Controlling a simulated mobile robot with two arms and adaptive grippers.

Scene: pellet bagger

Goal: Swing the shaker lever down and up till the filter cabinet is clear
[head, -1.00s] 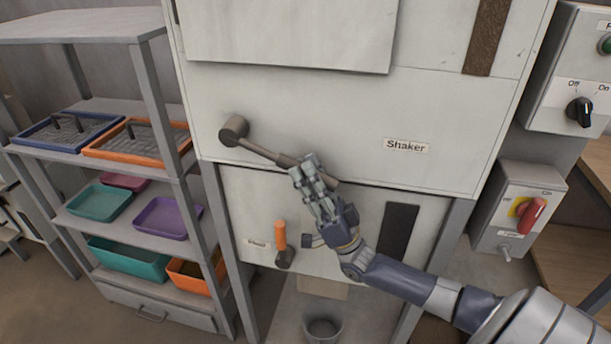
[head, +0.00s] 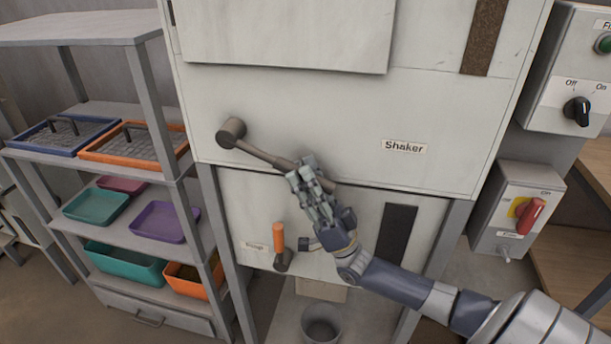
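The shaker lever (head: 262,152) comes out of a round hub (head: 232,131) on the front of the pale filter cabinet (head: 300,110). It slopes down to the right, below the left of the "Shaker" label (head: 404,147). My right gripper (head: 304,176) is at the lever's outer end, its fingers closed around the grip. The fingers hide part of the grip, and its tip shows just to their right. My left gripper is not in view.
Below the lever is an orange-handled lever (head: 279,238) on the lower panel. A bucket (head: 321,328) stands beneath. A shelf with coloured trays (head: 165,221) is at left. Switch boxes (head: 516,208) with a red rotary handle (head: 531,215) and a black knob (head: 577,111) are at right.

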